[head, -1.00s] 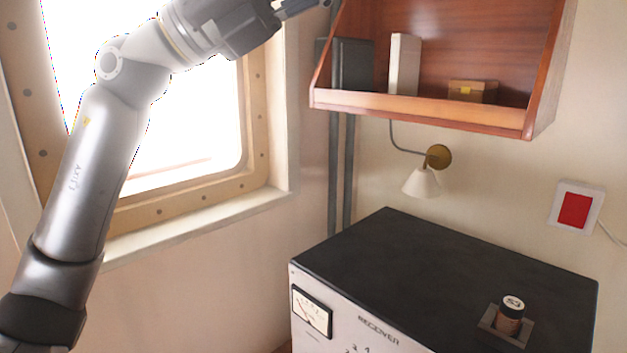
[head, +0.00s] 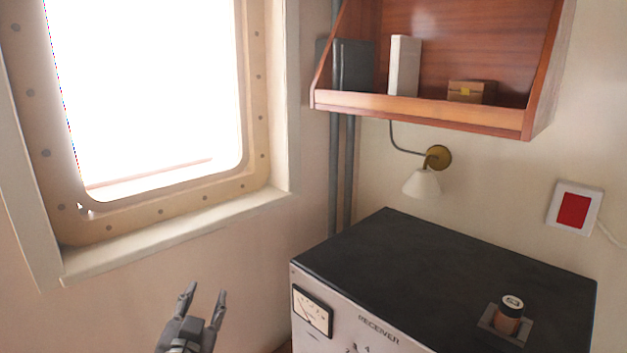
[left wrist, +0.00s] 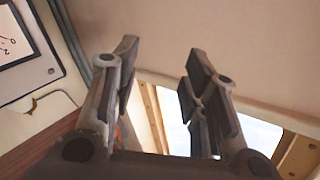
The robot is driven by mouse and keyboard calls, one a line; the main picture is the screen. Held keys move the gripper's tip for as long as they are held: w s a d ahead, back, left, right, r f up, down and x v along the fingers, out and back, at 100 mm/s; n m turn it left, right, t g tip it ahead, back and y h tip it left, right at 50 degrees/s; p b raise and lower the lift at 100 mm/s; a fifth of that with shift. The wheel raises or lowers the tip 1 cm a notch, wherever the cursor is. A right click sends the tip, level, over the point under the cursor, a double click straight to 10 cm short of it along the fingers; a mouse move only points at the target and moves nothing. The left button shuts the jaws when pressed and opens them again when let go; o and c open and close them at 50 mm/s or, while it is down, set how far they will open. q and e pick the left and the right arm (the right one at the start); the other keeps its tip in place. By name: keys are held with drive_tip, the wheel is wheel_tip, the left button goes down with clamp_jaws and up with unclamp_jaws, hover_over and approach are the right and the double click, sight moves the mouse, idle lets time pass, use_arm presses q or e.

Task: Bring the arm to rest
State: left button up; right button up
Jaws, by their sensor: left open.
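My left gripper (head: 205,297) is at the bottom of the head view, left of the receiver cabinet and below the window. Its two fingers point up, spread apart, with nothing between them. The left wrist view shows the same open fingers (left wrist: 158,75) close up, also empty. Most of my left arm is out of the head view. My right gripper is not in view.
The receiver cabinet (head: 420,262) has a dark top bearing a small jar (head: 509,317) with a lid marked 53, in a square holder. A wooden shelf (head: 420,105) holds books and a small box. A lamp (head: 422,183) hangs below it. The window (head: 150,90) is left.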

use_arm(q)
drive_tip(key=s+a+f+n+g, duration=0.1)
drive_tip(key=s+f+g, duration=0.2)
drive_tip(key=s+f, duration=0.4)
drive_tip(key=s+f+g, duration=0.4)
drive_tip(key=s+f, duration=0.1)
drive_tip(key=f, duration=0.5)
drive_tip(key=s+d+f+g+h, duration=0.1)
drive_tip(key=s+f+g, duration=0.3)
drive_tip(key=s, duration=0.6)
drive_tip(key=s+f+g, duration=0.3)
drive_tip(key=s+f, duration=0.4)
drive_tip(key=s, duration=0.2)
wheel_tip(320, 180, down, 30)
drive_tip(key=b, duration=0.7)
drive_tip(key=s+a+f+g+b, duration=0.1)
drive_tip(key=s+f+b, duration=0.2)
drive_tip(key=s+f, duration=0.6)
drive_tip(key=s+a+f+g+b, duration=0.1)
drive_tip(key=s+f+b, duration=0.3)
drive_tip(key=s+f, duration=0.5)
wheel_tip(320, 180, down, 7)
drive_tip(key=shift+s+a+r, duration=0.1)
drive_tip(key=shift+s+a, duration=0.05)
drive_tip(key=shift+a, duration=0.35)
